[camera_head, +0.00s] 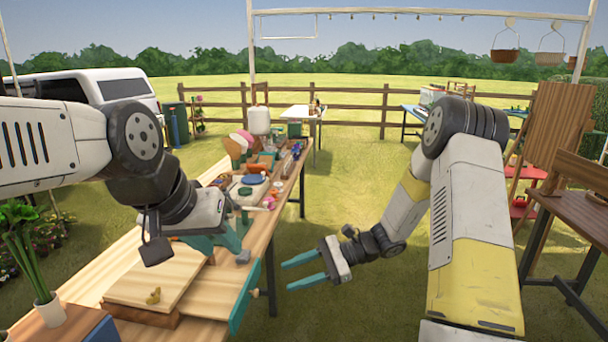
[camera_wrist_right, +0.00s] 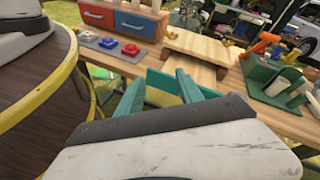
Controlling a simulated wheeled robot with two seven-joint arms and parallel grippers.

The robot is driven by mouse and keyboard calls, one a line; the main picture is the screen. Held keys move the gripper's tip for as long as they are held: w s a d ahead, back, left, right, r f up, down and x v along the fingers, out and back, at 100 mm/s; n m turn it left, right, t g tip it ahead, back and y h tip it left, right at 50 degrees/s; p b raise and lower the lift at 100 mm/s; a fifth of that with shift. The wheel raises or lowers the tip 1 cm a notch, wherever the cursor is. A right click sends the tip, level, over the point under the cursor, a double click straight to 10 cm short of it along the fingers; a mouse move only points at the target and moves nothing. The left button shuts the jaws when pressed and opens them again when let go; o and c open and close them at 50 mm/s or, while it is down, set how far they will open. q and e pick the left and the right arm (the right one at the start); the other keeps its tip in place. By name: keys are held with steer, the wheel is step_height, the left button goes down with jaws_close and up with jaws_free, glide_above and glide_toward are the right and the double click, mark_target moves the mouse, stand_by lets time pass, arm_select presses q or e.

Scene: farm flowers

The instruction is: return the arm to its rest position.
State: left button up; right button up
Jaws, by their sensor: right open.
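My right arm comes in from the right in the head view. Its gripper (camera_head: 287,274) points left with two teal fingers apart and nothing between them, over the grass beside the table's right edge. In the right wrist view the same gripper (camera_wrist_right: 160,84) is open and empty, with the wooden table beyond its fingers. My left arm reaches in from the left, and its gripper (camera_head: 222,240) is low over the wooden table (camera_head: 120,262). Its fingers are partly hidden by its own wrist, so its opening is unclear.
A wooden board (camera_head: 150,287) lies on the near table. Several tools and pots crowd the table's far part. Red and blue drawers (camera_wrist_right: 135,25) show in the right wrist view. A dark wooden table (camera_head: 575,225) stands at the right. Grass is open between the tables.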

steer(key=s+d+r+n+t+h, duration=0.4)
steer(key=s+d+r+n+h, duration=0.2)
steer(key=s+d+r, duration=0.2)
steer(key=s+d+r+n+t+h, duration=0.4)
steer(key=s+d+r+n+h, duration=0.2)
steer(key=r, duration=0.6)
steer(key=shift+s+d+r, duration=0.4)
steer(key=shift+s+d, duration=0.8)
steer(key=shift+s, duration=0.25)
